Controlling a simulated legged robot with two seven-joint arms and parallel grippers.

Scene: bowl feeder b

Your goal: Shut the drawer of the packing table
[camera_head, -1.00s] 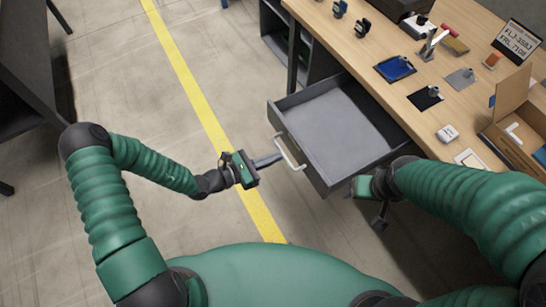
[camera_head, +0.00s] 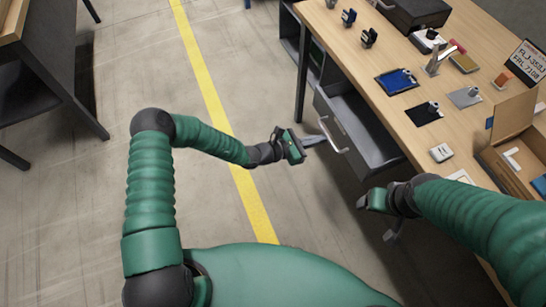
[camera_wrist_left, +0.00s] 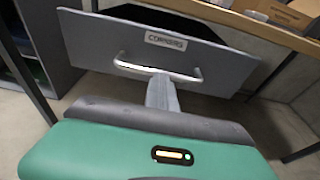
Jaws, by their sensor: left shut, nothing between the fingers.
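The grey drawer (camera_head: 352,127) of the packing table (camera_head: 410,115) stands partly open, with part of its inside showing. Its front panel (camera_wrist_left: 225,65) carries a label reading like "CORNERS" and a pale bar handle (camera_wrist_left: 130,66). The handle (camera_head: 331,137) also shows in the head view. My left gripper (camera_head: 318,139) is shut and empty, its fingertips at the handle. In the left wrist view the shut fingers (camera_wrist_left: 162,90) reach the middle of the handle; whether they touch it I cannot tell. My right gripper (camera_head: 364,201) is near the table's front edge; its fingers are unclear.
On the tabletop lie a blue tray (camera_head: 397,81), a black tray (camera_head: 424,113), a white item (camera_head: 441,153) and an open cardboard box (camera_head: 513,118). A dark shelf unit (camera_head: 290,35) stands beyond the drawer. The floor around the yellow line (camera_head: 205,85) is clear.

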